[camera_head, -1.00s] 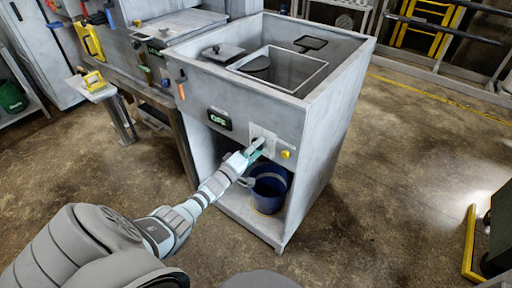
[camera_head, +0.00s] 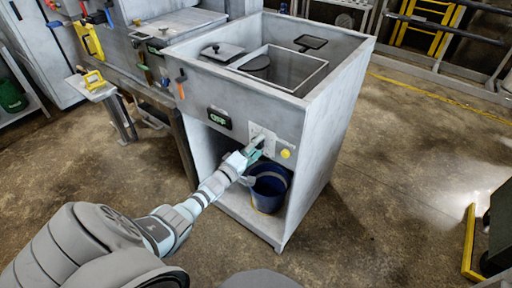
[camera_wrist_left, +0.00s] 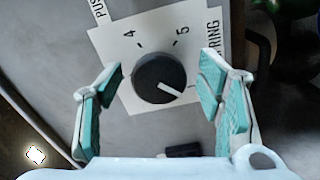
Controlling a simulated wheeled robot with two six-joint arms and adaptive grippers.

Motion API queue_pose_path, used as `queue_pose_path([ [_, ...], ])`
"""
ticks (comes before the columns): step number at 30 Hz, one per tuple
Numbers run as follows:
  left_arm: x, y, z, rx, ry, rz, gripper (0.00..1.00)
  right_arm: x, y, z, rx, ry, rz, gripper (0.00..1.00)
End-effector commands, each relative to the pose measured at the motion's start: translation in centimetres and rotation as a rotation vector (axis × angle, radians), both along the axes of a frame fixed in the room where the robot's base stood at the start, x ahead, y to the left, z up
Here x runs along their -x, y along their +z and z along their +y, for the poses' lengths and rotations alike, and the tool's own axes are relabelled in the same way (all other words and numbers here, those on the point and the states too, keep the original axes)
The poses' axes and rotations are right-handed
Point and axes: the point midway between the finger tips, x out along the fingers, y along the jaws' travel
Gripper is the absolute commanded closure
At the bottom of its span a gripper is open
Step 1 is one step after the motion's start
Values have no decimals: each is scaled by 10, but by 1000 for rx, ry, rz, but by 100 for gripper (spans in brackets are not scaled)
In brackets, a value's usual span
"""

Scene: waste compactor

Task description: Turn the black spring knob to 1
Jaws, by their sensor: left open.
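The black spring knob (camera_wrist_left: 158,78) is round and sits on a white square plate marked 4 and 5, beside a "SPRING" label that is partly hidden. Its white pointer line points to the lower right in the left wrist view, away from the 4 and 5. I cannot see a 1. My left gripper (camera_wrist_left: 161,84) is open, its teal-padded fingers on either side of the knob with visible gaps. In the head view my left gripper (camera_head: 254,147) is at the plate (camera_head: 266,137) on the compactor front and covers most of the knob.
The grey compactor (camera_head: 325,125) has an OFF display (camera_head: 219,118) left of the knob and a yellow button (camera_head: 285,154) to its right. A blue bucket (camera_head: 270,190) stands in the opening below. Open floor lies to the right.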

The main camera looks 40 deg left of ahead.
Motion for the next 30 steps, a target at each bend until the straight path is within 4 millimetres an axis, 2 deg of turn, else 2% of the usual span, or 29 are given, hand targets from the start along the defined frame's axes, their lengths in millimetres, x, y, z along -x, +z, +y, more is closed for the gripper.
queue_pose_path([
  [4,5,0,0,-1,0,-1,39,0,0,-1,2,0,0,60],
  [7,19,-1,0,-2,-1,0,39,0,0,-1,1,0,0,60],
  [15,93,-1,-2,-1,-3,4,39,0,0,0,1,0,0,60],
  [18,111,-1,-3,0,-1,2,39,0,0,0,1,0,0,60],
  [22,120,0,-3,0,-1,1,39,0,0,0,0,0,0,60],
  [30,120,0,-3,0,0,0,39,0,0,0,0,0,0,60],
])
